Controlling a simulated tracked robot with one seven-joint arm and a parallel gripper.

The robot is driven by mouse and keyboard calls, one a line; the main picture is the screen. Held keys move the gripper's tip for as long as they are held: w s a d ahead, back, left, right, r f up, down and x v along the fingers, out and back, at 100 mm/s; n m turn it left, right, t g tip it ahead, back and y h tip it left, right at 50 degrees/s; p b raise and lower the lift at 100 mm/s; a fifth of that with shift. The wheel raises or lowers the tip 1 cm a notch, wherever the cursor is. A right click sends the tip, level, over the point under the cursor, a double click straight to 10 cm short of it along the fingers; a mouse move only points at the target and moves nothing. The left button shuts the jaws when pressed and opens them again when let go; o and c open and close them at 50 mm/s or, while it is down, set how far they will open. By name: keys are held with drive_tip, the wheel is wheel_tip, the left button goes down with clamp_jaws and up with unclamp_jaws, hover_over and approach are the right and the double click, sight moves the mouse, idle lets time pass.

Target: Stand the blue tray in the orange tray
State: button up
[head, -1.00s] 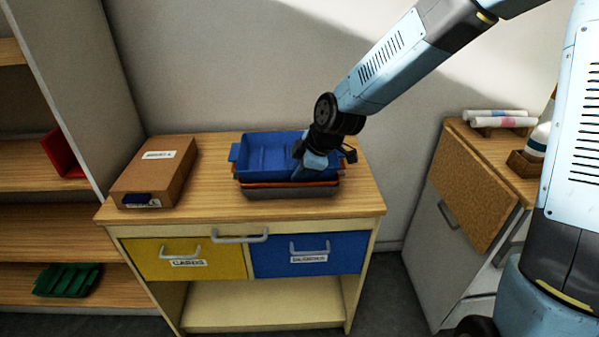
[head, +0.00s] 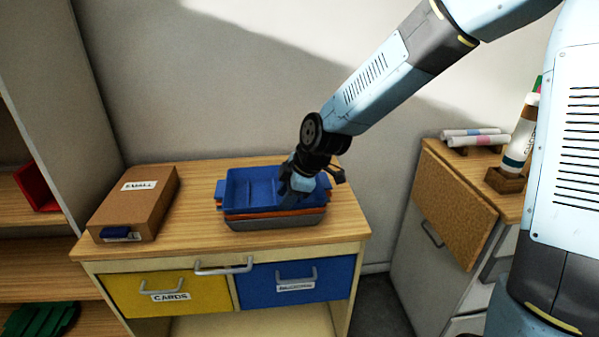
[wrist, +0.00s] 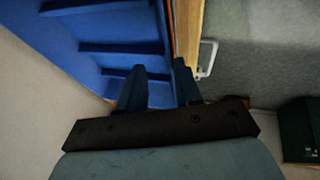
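The blue tray (head: 250,186) lies flat on top of a stack on the wooden cabinet. The orange tray (head: 262,215) is beneath it and shows only as a thin band above a grey tray (head: 275,224). My gripper (head: 305,188) points down at the right end of the blue tray. In the wrist view, my gripper's (wrist: 158,70) two fingers are a little apart, one inside the blue tray (wrist: 80,20) and one outside, with its side wall between them. I cannot tell whether they press on the wall.
A brown box (head: 135,205) labelled SMALL stands left of the stack on the cabinet top (head: 195,215). Yellow and blue drawers are below. A shelf with a red item (head: 36,187) is at left; a side cabinet with a cork board (head: 460,205) is at right.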

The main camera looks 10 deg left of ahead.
drive_tip(key=v, duration=0.9)
drive_tip(key=shift+r, duration=0.35)
idle(0.4)
drive_tip(key=shift+d, duration=0.15)
drive_tip(key=s+d+r+m+t+h, duration=0.1)
drive_tip(key=s+d+r+m, duration=0.2)
drive_tip(key=d, duration=0.7)
drive_tip(key=s+d+r+m+t+h, duration=0.1)
drive_tip(key=s+d+r+m, duration=0.3)
drive_tip(key=s+d+m, duration=0.4)
drive_tip(key=s+d+r+m+t+h, duration=0.1)
drive_tip(key=s+d+r+m+h, duration=0.2)
drive_tip(key=d+m, duration=0.7)
drive_tip(key=shift+s+d+r+t, duration=0.2)
drive_tip(key=shift+s+d+t, duration=0.1)
drive_tip(key=shift+s+d, duration=0.75)
